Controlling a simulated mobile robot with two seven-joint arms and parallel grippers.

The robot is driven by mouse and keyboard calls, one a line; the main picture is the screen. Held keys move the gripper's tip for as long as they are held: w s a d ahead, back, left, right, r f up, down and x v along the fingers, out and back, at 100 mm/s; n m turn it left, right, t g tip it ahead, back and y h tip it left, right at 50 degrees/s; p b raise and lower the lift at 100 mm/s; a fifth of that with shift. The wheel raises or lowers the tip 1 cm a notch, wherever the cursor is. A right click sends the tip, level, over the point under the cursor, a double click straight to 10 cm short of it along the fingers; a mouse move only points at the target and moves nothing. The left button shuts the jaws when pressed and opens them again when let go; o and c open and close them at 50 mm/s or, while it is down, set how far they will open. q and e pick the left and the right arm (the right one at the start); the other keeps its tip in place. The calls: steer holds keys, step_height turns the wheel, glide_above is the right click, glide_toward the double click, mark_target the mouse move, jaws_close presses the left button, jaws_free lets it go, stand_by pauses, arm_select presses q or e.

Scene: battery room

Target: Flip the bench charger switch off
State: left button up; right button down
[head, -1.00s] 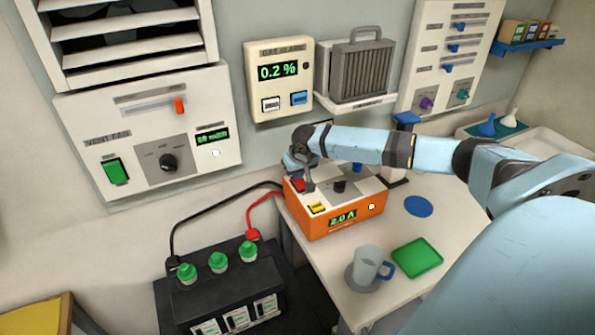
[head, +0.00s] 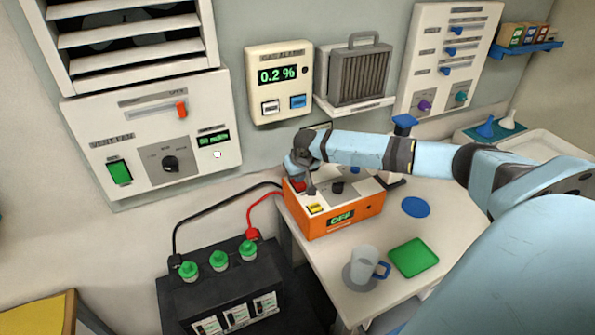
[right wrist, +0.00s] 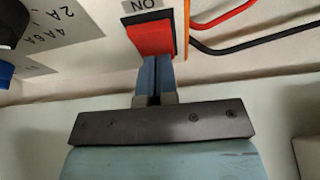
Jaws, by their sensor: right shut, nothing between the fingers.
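The orange bench charger (head: 345,222) stands on the bench, and its front display (head: 341,218) reads OFF. Its red rocker switch (head: 298,186) is at the left of the top panel, partly hidden by my gripper in the head view. In the right wrist view the red switch (right wrist: 151,40) sits in a black frame below an "ON" label. My right gripper (head: 309,191) is shut and empty; in the right wrist view its fingertips (right wrist: 155,60) are at the switch's edge, seemingly touching it. My left gripper is not in view.
Black and red cables run from the charger to a black battery (head: 225,295) with green caps. A mug (head: 364,265), a green tray (head: 413,257) and a blue disc (head: 416,207) are on the bench. The gas alarm (head: 279,85) and vent fan panel (head: 150,140) are on the wall.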

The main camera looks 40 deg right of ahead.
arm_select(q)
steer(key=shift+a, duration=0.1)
arm_select(e)
steer(key=r+p, duration=0.3)
steer(key=r, duration=0.1)
steer(key=shift+w+d+p, duration=0.25)
steer(key=shift+w+p, duration=0.1)
steer(key=shift+p, duration=0.05)
arm_select(q)
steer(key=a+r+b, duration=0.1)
steer(key=b, duration=0.1)
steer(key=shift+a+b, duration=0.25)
steer(key=shift+b, duration=0.05)
arm_select(e)
step_height(320, 180, up, 10)
steer(key=s, duration=0.1)
steer(key=shift+a, duration=0.35)
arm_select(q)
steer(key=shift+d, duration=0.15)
arm_select(e)
steer(key=shift+d+f, duration=0.1)
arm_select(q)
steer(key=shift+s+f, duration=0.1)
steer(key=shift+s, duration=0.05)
